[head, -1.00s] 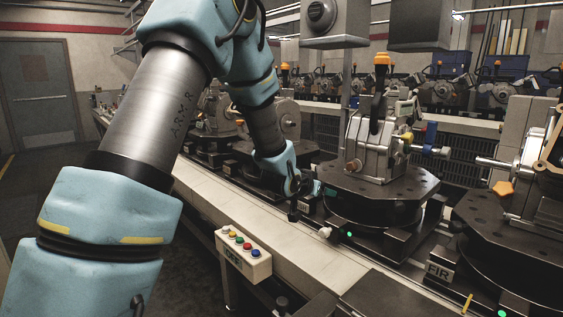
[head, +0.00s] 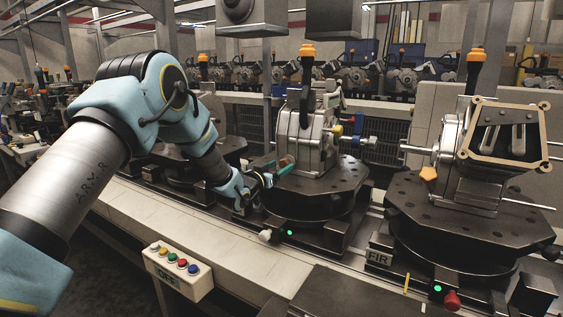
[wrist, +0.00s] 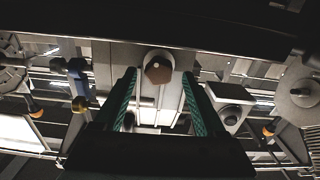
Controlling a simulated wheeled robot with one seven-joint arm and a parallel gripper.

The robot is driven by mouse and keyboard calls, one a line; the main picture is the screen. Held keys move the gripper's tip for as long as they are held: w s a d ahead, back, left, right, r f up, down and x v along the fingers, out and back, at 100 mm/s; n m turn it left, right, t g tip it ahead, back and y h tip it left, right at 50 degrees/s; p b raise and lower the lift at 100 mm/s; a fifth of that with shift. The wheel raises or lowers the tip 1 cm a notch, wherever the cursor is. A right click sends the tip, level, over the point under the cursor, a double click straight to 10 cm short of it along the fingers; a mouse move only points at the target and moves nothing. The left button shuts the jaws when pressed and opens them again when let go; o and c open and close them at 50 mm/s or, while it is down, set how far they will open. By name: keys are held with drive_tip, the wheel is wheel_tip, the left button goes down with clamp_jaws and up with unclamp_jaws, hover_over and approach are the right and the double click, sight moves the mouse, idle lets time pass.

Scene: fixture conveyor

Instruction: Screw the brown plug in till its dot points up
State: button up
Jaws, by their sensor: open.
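The brown plug (wrist: 158,70) shows in the wrist view as a six-sided head on a pale metal face, with a small pale mark near its upper part. My gripper (wrist: 160,80) is open, its two green ribbed fingers on either side below the plug's head. I cannot tell how much space is left between fingers and plug. In the head view my gripper (head: 284,167) is at the lower left of the grey metal fixture (head: 309,140) on the middle turntable. The plug is not visible in the head view.
A right-hand fixture with a tan-framed window (head: 505,135) stands on another dark turntable (head: 460,212). Coloured knobs (head: 350,130) stick out from the middle fixture's right side. A button box (head: 178,272) is on the conveyor's front edge. The pale conveyor top (head: 228,250) is clear there.

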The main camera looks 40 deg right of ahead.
drive_tip(key=shift+x, duration=1.1)
drive_tip(key=shift+s, duration=0.1)
drive_tip(key=shift+c, duration=0.4)
clamp_jaws()
